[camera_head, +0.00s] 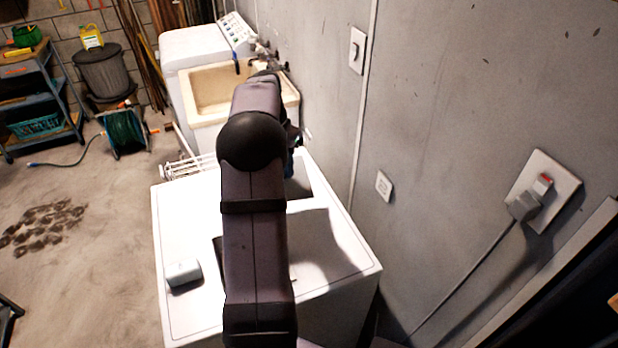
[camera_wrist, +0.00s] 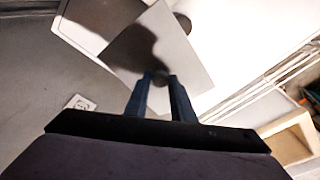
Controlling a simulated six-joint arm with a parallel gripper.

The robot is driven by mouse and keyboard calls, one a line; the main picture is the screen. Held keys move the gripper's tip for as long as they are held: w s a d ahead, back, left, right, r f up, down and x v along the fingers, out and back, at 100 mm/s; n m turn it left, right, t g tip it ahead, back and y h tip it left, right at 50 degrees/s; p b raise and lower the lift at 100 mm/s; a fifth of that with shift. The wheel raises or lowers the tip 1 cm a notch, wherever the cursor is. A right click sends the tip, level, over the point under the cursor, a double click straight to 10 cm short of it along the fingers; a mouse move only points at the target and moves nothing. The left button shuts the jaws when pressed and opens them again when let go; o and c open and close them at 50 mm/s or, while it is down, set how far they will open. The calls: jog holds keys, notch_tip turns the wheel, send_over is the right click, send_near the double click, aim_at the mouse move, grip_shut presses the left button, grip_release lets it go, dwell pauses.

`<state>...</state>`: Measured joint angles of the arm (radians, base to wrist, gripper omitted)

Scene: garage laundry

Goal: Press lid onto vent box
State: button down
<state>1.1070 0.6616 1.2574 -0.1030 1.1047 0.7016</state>
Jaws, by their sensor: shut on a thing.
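In the wrist view my gripper (camera_wrist: 161,80) is shut on a small dark knob on a flat grey square lid (camera_wrist: 178,60). The lid spreads out beyond my fingertips, and part of it is in shadow. In the head view my arm hides most of the work area. A grey panel (camera_head: 309,182), likely the lid, shows just right of my arm, beside the blue fingers.
A white appliance top (camera_head: 190,215) lies below my arm, with a small white box (camera_head: 183,272) near its left edge. A utility sink (camera_head: 213,88) and a white rack (camera_head: 185,167) stand beyond it. The wall with outlets (camera_head: 545,190) bounds the right.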

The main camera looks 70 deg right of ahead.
jog(key=w+a+r+n+p, duration=0.1)
jog(key=w+a+r+n, duration=0.2)
jog(key=a, duration=0.4)
jog(key=w+a+r+p, duration=0.2)
jog(key=w+a+r, duration=0.1)
jog(key=w+a, duration=0.3)
jog(key=s+a+f, duration=0.6)
jog(key=a+f, duration=0.1)
jog(key=a, duration=0.1)
jog(key=shift+a+f+m, duration=0.25)
jog(key=shift+a+m, duration=0.1)
jog(key=shift+m, duration=0.05)
jog(key=shift+f, duration=0.15)
jog(key=shift+f+b, duration=2.7)
jog(key=shift+f, duration=0.35)
jog(key=shift+f+b, duration=0.35)
jog(key=shift+f, duration=0.25)
